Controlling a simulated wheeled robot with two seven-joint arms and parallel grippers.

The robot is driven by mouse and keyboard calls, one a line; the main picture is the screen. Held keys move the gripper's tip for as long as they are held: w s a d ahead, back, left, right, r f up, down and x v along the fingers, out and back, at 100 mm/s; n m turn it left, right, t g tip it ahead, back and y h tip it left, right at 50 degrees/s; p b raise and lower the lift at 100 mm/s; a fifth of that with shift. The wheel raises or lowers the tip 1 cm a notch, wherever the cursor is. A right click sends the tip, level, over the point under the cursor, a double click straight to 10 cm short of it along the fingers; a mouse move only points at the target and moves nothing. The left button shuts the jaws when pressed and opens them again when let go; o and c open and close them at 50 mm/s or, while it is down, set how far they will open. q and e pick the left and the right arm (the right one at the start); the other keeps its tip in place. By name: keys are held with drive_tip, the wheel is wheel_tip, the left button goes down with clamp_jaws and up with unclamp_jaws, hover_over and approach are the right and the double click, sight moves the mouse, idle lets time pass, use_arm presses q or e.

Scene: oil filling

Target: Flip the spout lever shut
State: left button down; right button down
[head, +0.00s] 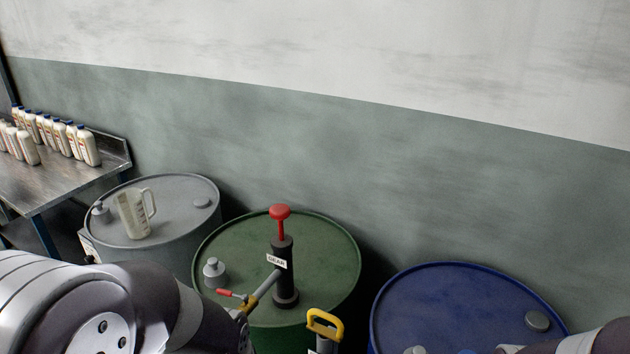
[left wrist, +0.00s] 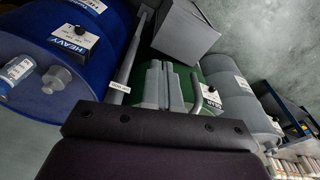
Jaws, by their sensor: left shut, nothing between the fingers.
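The red spout lever (head: 231,294) sticks out to the left from the spout (head: 264,288) of the black hand pump (head: 284,272). The pump has a red knob on top and a GEAR label, and it stands on the green drum (head: 326,252). My left arm comes in from the lower left, with its end close to the spout; its gripper is hidden in the head view. In the left wrist view, my left gripper (left wrist: 167,68) is shut and empty, with the green drum behind it. I cannot make out the lever there. My right gripper is not in view.
A grey drum (head: 172,250) bearing a clear measuring jug (head: 134,215) stands left of the green drum. A blue drum (head: 440,300) stands to the right. A yellow handle (head: 325,324) rises in front. Several white bottles stand on a metal table (head: 60,185) at far left.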

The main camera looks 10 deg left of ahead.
use_arm(q)
drive_tip(key=a+m+y+p, duration=0.15)
drive_tip(key=a+p, duration=0.55)
drive_tip(key=a, duration=1)
drive_tip(key=m+t+h, duration=0.3)
drive_tip(key=m+t, duration=0.7)
drive_tip(key=m, duration=0.8)
approach(223, 294)
drive_tip(key=shift+n, duration=0.25)
drive_tip(key=p+x, duration=0.4)
drive_tip(key=x, duration=0.1)
drive_tip(key=shift+w+d+p, duration=0.25)
drive_tip(key=shift+w+p, duration=0.1)
drive_tip(key=shift+w, duration=0.1)
drive_tip(key=shift+w+f, duration=0.4)
drive_tip(key=shift+a, duration=0.1)
